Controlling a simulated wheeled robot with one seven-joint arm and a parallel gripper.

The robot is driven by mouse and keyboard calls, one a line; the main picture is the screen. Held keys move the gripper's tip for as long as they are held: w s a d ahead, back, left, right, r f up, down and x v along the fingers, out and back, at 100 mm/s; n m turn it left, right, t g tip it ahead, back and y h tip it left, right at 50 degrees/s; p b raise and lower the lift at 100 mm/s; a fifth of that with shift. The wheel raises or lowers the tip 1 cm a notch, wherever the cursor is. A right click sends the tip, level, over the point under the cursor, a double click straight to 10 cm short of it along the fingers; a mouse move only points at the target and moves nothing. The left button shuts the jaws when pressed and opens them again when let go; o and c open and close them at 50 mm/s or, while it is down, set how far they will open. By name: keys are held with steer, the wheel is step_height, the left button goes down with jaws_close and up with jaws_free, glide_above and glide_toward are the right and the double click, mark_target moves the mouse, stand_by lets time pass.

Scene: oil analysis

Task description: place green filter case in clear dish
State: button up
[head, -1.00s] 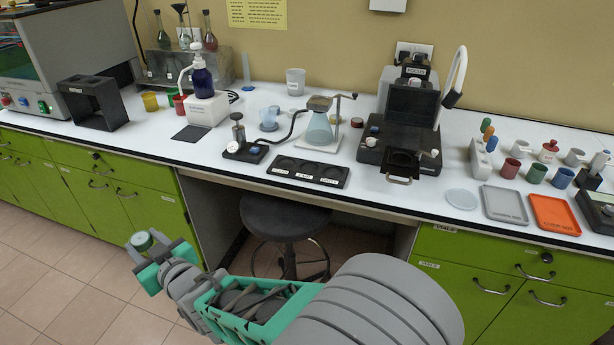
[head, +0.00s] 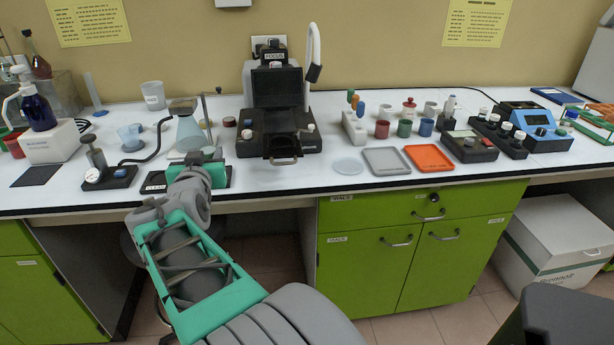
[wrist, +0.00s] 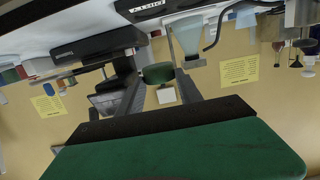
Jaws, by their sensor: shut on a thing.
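My gripper (head: 198,160) is over the front edge of the counter, in front of the flask stand. In the wrist view, which is upside down, my gripper (wrist: 158,76) is shut on the green filter case (wrist: 158,72), a small round green piece between the two fingers. In the head view the case is mostly hidden by my gripper. The clear dish (head: 348,166) is a flat, pale round dish on the counter, right of my gripper and apart from it. It looks empty.
A grey tray (head: 386,161) and an orange tray (head: 428,158) lie right of the dish. A black microscope-like device (head: 278,135) stands between my gripper and the dish. Small coloured cups (head: 404,129) stand behind the trays. Bare counter lies around the dish.

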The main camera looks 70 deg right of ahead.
steer(key=s+d+r+m+g+h+b, duration=0.15)
steer(key=s+d+m+g, duration=0.35)
steer(key=s, duration=0.6)
steer(key=s+d+r+m+g+h+b, duration=0.1)
steer(key=s+d+r+m+g+b, duration=0.15)
steer(key=s+d+g, duration=0.6)
steer(key=t+b, duration=0.2)
steer(key=t, duration=0.1)
glide_above(345, 170)
steer(key=a, duration=0.1)
steer(key=shift+m+g+y, duration=0.25)
steer(key=f, duration=0.8)
steer(key=shift+w+f, duration=0.2)
steer(key=shift+f, duration=0.15)
steer(key=shift+s+d+f, duration=0.1)
steer(key=shift+d+f, duration=0.3)
steer(key=shift+f, duration=0.75)
steer(key=shift+d+f, duration=0.1)
steer(key=shift+f, duration=0.8)
steer(key=shift+f, duration=0.1)
steer(key=shift+f+b, duration=0.15)
steer(key=shift+b, duration=0.25)
steer(key=o, duration=1.3)
